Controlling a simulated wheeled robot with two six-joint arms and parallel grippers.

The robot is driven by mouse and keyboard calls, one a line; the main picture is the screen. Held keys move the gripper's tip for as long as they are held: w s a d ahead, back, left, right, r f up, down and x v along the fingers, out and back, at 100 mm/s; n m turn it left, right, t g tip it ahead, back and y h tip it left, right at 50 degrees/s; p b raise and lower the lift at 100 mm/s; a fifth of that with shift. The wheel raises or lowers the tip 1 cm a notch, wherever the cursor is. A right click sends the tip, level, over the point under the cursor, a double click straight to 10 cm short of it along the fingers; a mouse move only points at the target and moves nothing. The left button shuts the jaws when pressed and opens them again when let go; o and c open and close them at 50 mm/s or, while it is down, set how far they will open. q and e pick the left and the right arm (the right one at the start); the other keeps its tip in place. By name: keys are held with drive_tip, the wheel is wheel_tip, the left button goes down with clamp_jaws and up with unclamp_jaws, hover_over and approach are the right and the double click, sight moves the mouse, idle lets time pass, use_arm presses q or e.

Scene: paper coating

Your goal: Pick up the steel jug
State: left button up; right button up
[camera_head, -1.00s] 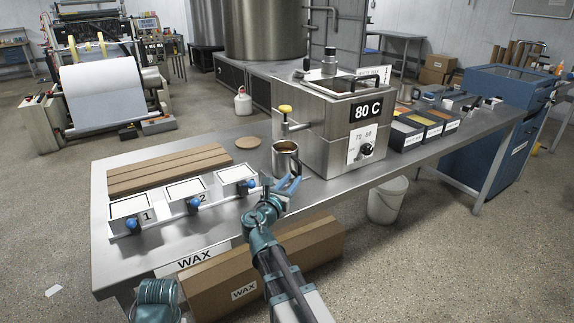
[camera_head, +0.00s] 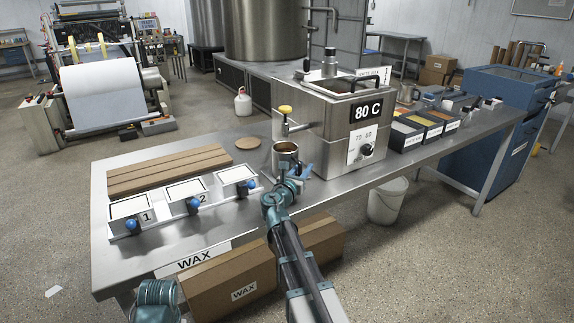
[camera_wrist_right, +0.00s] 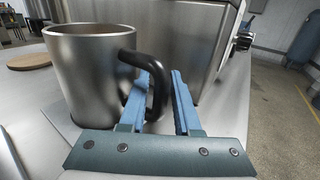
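The steel jug (camera_head: 286,156) stands upright on the steel table in front of the heated tank, under the yellow-topped tap. In the right wrist view the jug (camera_wrist_right: 88,75) shows at the left, with its black handle (camera_wrist_right: 155,85) toward my right gripper (camera_wrist_right: 168,98). The blue fingers are apart, and the handle lies at and partly between them; I cannot tell whether they touch it. In the head view my right gripper (camera_head: 297,176) is at the jug's near right side. My left arm shows only as a teal part at the bottom left; its fingers are out of view.
The steel tank (camera_head: 325,125) marked 80 C stands close behind and right of the jug. Three numbered plates (camera_head: 185,196) with blue knobs and brown strips (camera_head: 165,168) lie to the left. A round cork-coloured disc (camera_head: 248,143) lies behind the jug.

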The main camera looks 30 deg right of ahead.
clamp_jaws()
idle(1.4)
